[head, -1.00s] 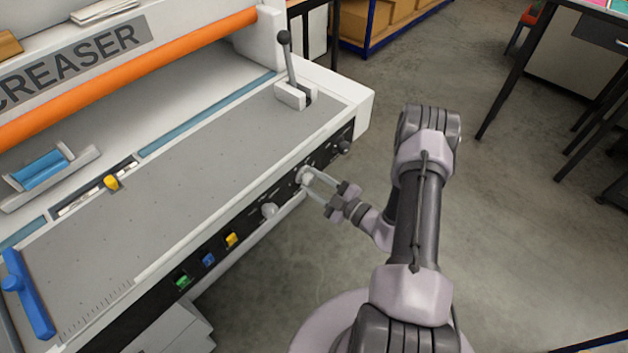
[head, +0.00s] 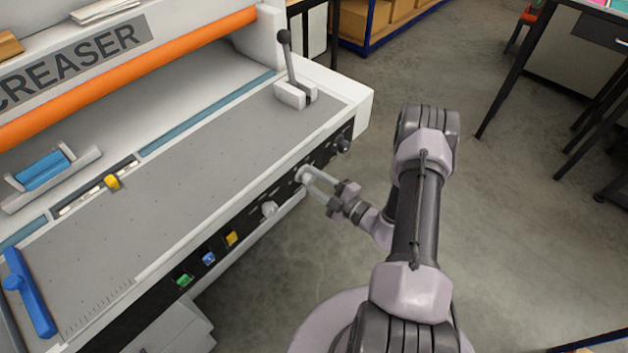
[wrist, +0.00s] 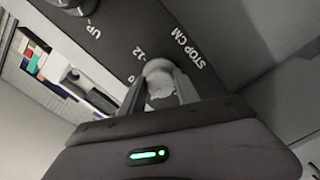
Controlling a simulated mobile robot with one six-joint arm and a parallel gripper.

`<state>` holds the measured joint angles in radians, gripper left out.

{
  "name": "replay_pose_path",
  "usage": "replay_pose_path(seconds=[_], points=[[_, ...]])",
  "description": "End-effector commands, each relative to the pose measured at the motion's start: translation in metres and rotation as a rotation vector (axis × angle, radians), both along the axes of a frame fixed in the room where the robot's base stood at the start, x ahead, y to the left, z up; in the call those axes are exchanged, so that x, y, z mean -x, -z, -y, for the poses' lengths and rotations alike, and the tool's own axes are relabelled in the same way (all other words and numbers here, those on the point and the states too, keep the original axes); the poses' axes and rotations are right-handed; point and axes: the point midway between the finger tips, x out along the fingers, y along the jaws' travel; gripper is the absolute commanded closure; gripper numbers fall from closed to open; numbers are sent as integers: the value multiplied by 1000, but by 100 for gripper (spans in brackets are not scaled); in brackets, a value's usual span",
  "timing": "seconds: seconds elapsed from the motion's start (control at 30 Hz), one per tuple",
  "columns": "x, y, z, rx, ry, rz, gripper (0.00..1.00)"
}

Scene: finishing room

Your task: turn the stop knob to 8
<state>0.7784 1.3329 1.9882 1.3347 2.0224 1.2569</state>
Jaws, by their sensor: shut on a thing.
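The stop knob is a pale round knob on the black front panel of the creaser. In the wrist view the stop knob (wrist: 160,82) sits between my two fingers, beside the printed words STOP CM and the number 12. My gripper (wrist: 160,92) is shut on it. In the head view my gripper (head: 312,183) reaches the panel from the right, and the stop knob (head: 303,174) shows at its fingertips. The rest of the dial and the knob's pointer are hidden or too small to read.
A second pale knob (head: 269,208) is left of my gripper, and a dark knob (head: 343,144) is to its right. Yellow, blue and green buttons (head: 208,258) line the panel further left. A lever (head: 289,65) stands on the bed.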

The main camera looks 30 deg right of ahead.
Motion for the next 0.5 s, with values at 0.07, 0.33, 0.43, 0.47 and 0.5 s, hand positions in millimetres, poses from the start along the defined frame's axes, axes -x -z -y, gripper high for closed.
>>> replay_pose_path(seconds=[0.07, 0.33, 0.43, 0.47, 0.5], points=[[1, 1, 0, -1, 0, -3, 100], [0, 1, 0, -1, 0, -2, 41], [0, 0, 0, -1, 0, -1, 41], [0, 0, 0, -2, 0, -1, 41], [1, 0, 0, 0, 0, -2, 41]])
